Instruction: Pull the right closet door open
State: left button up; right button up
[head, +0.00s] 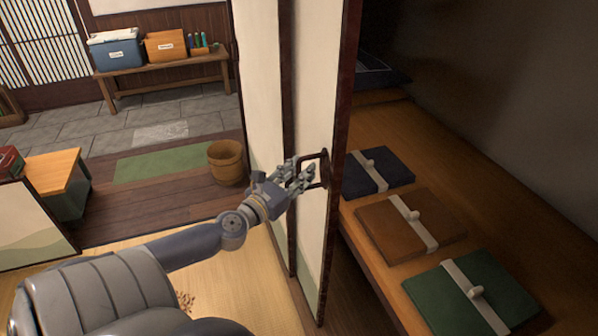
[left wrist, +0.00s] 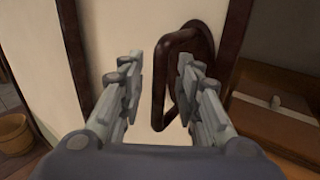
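The closet door (head: 318,75) is a pale panel with dark wooden edges, standing upright in the middle of the head view. Its dark loop handle (head: 325,172) sits near the door's right edge. The handle also shows in the left wrist view (left wrist: 159,90). My left gripper (head: 300,175) is at the handle. In the left wrist view its fingers are apart, one on each side of the handle's bar, with a clear gap to the left finger. Contact on the right finger side cannot be told. My right gripper is not in view.
Right of the door the closet interior is exposed, with a wooden shelf (head: 365,215) holding dark blue (head: 390,168), brown (head: 385,235) and green (head: 440,305) flat bundles. At left are a wooden bucket (head: 226,165), a bench (head: 150,85) with boxes, and open floor.

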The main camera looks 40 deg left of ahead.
pick_arm(q)
grip_shut()
jog(key=shift+a, duration=0.1)
jog(key=w+a+b, duration=0.1)
jog(key=w+a, duration=0.3)
jog(key=a, duration=0.4)
jog(key=w+a+b, duration=0.2)
jog(key=w+a, duration=0.3)
jog(key=a, duration=0.4)
jog(key=shift+a, duration=0.1)
grip_release()
